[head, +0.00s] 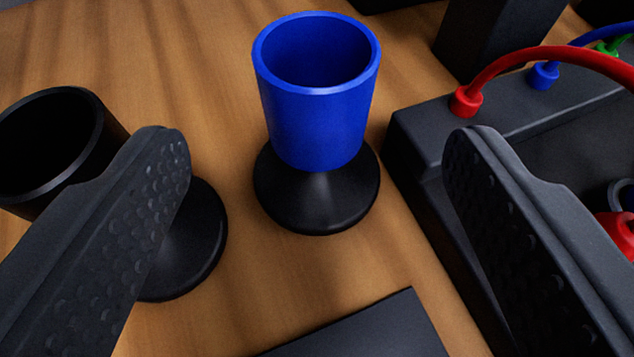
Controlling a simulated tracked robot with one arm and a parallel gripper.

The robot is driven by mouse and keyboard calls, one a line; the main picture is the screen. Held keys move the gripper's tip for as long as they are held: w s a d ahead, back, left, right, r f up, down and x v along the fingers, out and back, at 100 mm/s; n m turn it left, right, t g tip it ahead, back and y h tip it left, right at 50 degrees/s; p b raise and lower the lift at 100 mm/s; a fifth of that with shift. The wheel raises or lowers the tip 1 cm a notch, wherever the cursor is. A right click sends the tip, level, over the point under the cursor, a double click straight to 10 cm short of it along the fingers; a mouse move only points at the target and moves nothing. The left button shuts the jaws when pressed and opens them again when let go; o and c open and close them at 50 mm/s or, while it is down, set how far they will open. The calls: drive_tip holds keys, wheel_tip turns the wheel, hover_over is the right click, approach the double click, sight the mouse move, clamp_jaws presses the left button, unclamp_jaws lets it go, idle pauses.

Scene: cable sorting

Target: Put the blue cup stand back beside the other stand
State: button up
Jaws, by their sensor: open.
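The blue cup stand (318,120) stands upright on the wooden table, a blue cup on a round black base. The other stand (95,105), with a black cup and round black base, is to its left and partly hidden behind my left finger. My gripper (315,150) is open, its two dark textured fingers wide apart on either side of the blue cup stand. Nothing is between the fingers in contact with them.
A black box (425,125) with red (540,55), blue and green cables is close on the right, partly behind my right finger. A dark flat panel (370,330) lies at the bottom. A dark block (495,40) stands at the back right. Bare wood (190,60) shows between the stands.

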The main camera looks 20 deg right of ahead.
drive_tip(key=shift+s+a+r, duration=0.15)
drive_tip(key=shift+s+r, duration=0.05)
drive_tip(key=shift+s, duration=0.3)
drive_tip(key=w+a+r+n, duration=0.1)
drive_tip(key=w+a+r, duration=0.1)
drive_tip(key=a+r, duration=0.5)
drive_tip(key=w+a+r, duration=0.2)
drive_tip(key=r, duration=0.8)
drive_tip(key=w+a+r+n, duration=0.1)
drive_tip(key=w+a+r, duration=0.1)
drive_tip(key=a+r, duration=0.5)
drive_tip(key=s+a+r+t+y, duration=0.1)
drive_tip(key=s+a+r, duration=0.4)
drive_tip(key=a+r, duration=0.5)
drive_tip(key=s+a+r+n+t+y, duration=0.1)
drive_tip(key=s+a+r+y, duration=0.2)
drive_tip(key=a+r, duration=0.6)
wheel_tip(320, 180, up, 5)
drive_tip(key=shift+s+a+r+n+t, duration=0.15)
drive_tip(key=shift+s+a+n+t, duration=0.2)
drive_tip(key=shift+s, duration=0.6)
wheel_tip(320, 180, up, 6)
drive_tip(key=p, duration=0.5)
drive_tip(key=shift+f+p, duration=0.2)
drive_tip(key=shift+p, duration=0.2)
